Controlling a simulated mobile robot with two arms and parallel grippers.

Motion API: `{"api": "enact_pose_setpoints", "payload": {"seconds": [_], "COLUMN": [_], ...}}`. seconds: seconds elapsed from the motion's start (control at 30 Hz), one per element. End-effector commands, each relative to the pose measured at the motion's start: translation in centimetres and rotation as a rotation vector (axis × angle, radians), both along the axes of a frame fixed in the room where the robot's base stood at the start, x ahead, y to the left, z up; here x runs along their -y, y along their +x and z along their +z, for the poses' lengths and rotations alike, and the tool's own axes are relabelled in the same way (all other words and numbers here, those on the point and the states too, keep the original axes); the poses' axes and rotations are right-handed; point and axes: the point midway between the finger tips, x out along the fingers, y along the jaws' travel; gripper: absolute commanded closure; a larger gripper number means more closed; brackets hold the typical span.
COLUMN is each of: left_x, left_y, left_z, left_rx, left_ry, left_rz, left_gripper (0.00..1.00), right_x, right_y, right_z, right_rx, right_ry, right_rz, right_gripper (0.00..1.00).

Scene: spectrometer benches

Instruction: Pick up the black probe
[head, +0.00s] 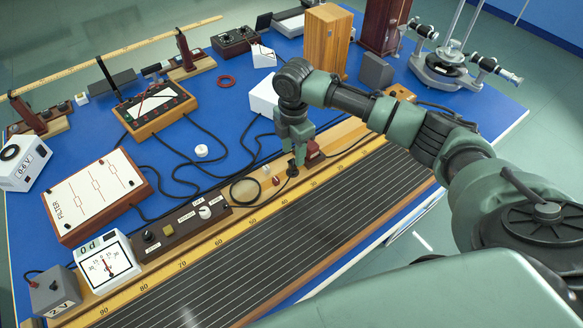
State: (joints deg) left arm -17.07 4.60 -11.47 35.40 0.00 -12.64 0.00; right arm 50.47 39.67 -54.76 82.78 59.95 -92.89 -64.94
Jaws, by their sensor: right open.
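My right gripper (297,153) reaches in from the right and points down over the wooden scale board at the near side of the blue bench. It is open. A small black piece (292,169), which looks like the black probe, shows right at the fingertips, with a black cable running from it to the left. Whether it lies between the fingers or just beside them is too small to tell. My left gripper is not in view.
A dark red block (314,153) stands close to the right of the gripper. Small knobs (276,181) and a brown control box (180,228) lie to the left along the scale. A white box (263,97) and loose black cables are behind. The striped board (270,240) in front is bare.

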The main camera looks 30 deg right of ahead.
Motion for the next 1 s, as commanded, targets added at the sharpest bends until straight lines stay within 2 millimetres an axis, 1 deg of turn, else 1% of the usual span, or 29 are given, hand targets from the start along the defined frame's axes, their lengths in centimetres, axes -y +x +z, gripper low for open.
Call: {"api": "enact_pose_setpoints", "payload": {"seconds": [0.03, 0.2, 0.3, 0.43, 0.6, 0.63, 0.67, 0.7, 0.77, 0.8, 1.0], "left_x": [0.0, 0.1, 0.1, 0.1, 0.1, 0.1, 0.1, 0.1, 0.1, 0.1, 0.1], "left_y": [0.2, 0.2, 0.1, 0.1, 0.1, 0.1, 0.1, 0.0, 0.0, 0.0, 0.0], "left_z": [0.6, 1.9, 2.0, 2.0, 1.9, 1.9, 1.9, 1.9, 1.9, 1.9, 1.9], "left_rx": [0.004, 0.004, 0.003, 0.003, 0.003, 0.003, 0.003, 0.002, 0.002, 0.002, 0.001], "left_ry": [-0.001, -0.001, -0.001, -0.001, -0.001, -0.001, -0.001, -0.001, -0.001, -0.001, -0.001], "left_rz": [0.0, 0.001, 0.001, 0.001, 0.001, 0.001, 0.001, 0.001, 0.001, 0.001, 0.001], "left_gripper": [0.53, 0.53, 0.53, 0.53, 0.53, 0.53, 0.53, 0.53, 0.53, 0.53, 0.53], "right_x": [-0.1, -0.4, -0.4, -0.4, -0.3, -0.3, -0.3, -0.3, -0.3, -0.3, -0.3], "right_y": [-0.1, -0.3, -0.2, -0.2, -0.1, -0.1, -0.1, -0.1, -0.2, -0.2, -0.1], "right_z": [-0.4, -2.9, -4.3, -5.0, -5.1, -5.0, -5.0, -5.0, -5.0, -5.0, -5.0], "right_rx": [-0.004, -0.005, -0.002, 0.0, 0.0, 0.0, 0.0, 0.0, 0.0, 0.0, 0.001], "right_ry": [-0.002, -0.001, -0.001, -0.001, -0.001, -0.001, -0.001, -0.001, -0.001, -0.001, -0.001], "right_rz": [0.001, 0.001, 0.0, 0.002, 0.002, 0.002, 0.002, 0.002, 0.002, 0.002, 0.001], "right_gripper": [0.57, 0.57, 0.57, 0.57, 0.57, 0.6, 0.68, 0.8, 0.96, 1.0, 1.0]}}
